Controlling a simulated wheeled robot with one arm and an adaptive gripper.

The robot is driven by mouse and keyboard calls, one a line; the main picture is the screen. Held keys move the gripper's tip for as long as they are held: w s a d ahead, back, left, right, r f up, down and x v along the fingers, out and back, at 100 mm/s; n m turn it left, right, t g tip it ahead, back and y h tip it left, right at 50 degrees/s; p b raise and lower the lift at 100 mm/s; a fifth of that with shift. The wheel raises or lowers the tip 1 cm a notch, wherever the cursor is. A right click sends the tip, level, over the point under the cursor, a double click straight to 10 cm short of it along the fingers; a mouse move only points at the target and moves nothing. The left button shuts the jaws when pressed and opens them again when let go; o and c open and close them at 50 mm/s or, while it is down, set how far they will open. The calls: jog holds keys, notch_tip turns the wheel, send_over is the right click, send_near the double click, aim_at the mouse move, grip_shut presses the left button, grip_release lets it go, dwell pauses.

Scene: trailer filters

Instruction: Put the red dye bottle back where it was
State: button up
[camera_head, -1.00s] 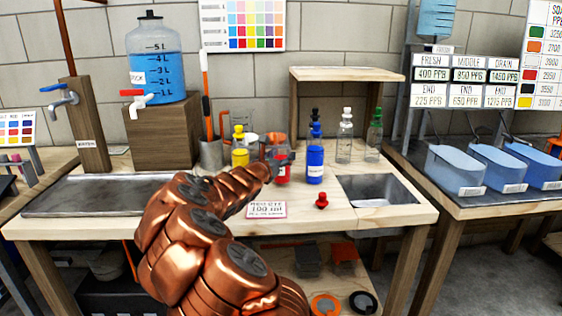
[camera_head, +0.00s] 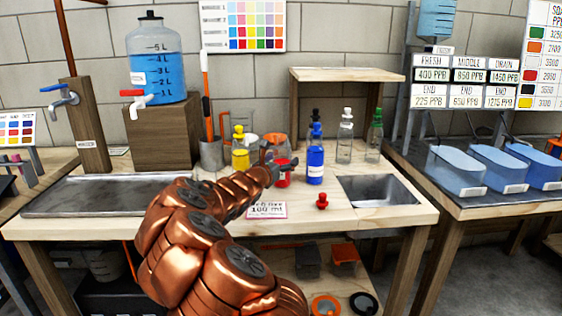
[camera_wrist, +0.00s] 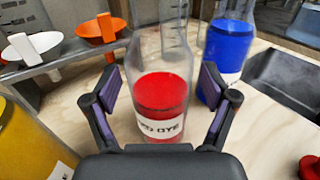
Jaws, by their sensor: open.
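The red dye bottle (camera_head: 283,176) stands upright on the wooden bench between the yellow bottle (camera_head: 240,152) and the blue bottle (camera_head: 315,160). In the wrist view the red dye bottle (camera_wrist: 160,95) has no stopper, and its label faces me. My gripper (camera_head: 273,166) is at the bottle, partly covering it in the head view. In the wrist view my gripper (camera_wrist: 160,98) is open, with one finger on each side of the bottle and a gap visible at the sides. A red stopper (camera_head: 322,201) lies on the bench to the right; it also shows in the wrist view (camera_wrist: 309,166).
The blue bottle (camera_wrist: 226,55) stands close to my right finger. An orange dish (camera_wrist: 102,31) and a white dish (camera_wrist: 33,46) sit on a rack behind. A small sign (camera_head: 267,210) stands at the front; a sink (camera_head: 380,190) lies right.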

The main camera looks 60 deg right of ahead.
jog(key=shift+r, duration=0.1)
jog(key=shift+a, duration=0.15)
jog(key=shift+s+a+p, duration=0.15)
jog(key=shift+s+a, duration=0.05)
jog(key=shift+a, duration=1.75)
jog(key=shift+s+a+p, duration=0.1)
jog(key=shift+s+a, duration=0.15)
jog(key=shift+a, duration=1.65)
jog(key=shift+s+a+p, duration=0.15)
jog(key=shift+s+a, duration=0.05)
jog(key=shift+a, duration=1.75)
